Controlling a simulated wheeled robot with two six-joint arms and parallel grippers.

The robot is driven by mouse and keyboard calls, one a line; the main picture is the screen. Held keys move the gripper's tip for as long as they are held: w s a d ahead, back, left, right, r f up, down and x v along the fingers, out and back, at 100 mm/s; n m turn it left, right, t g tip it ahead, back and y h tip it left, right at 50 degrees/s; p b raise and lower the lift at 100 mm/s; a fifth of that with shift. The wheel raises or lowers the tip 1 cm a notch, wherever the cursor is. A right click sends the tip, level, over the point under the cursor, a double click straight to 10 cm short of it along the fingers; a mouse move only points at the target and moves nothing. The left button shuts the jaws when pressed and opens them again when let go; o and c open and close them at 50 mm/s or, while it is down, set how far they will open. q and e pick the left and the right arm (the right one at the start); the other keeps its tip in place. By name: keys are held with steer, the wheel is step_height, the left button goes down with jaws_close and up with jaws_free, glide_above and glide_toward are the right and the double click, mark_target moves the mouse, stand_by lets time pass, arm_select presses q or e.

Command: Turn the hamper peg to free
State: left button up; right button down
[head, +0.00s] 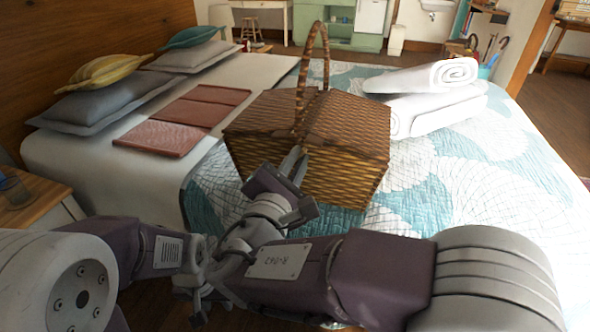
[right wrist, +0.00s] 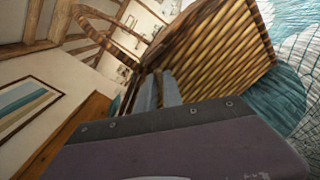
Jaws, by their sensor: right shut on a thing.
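The wicker hamper (head: 345,165) stands upright on the bed with its lids down and its tall handle (head: 325,55) raised. Its woven side also fills the upper part of the right wrist view (right wrist: 225,45). My right gripper (head: 295,163) is at the near face of the hamper, just below the lid edge. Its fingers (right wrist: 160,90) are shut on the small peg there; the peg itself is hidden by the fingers. My left gripper (head: 200,290) is low in front of the bed, partly covered by arm links, away from the hamper; its jaws cannot be made out.
Rolled white towels (head: 430,95) lie right of the hamper on the patterned quilt (head: 480,180). A folded reddish cloth (head: 165,138) and pillows (head: 100,100) lie to the left. A wooden bedside table (head: 30,210) stands at the left edge. The quilt at right is clear.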

steer(key=shift+s+d+f+m+b, duration=0.1)
steer(key=shift+f+m+b, duration=0.15)
steer(key=shift+m+b, duration=1.55)
steer(key=shift+w+d+f+m+b, duration=0.1)
steer(key=shift+f+m+b, duration=0.2)
steer(key=shift+m+b, duration=1.45)
steer(key=shift+s+d+f+m+b, duration=0.1)
steer(key=shift+f+m+b, duration=0.15)
steer(key=shift+m+b, duration=1.55)
steer(key=shift+n+b, duration=0.35)
steer(key=shift+b, duration=0.1)
steer(key=c, duration=1.5)
jaws_free()
steer(key=shift+r, duration=0.1)
steer(key=shift+s+a, duration=0.1)
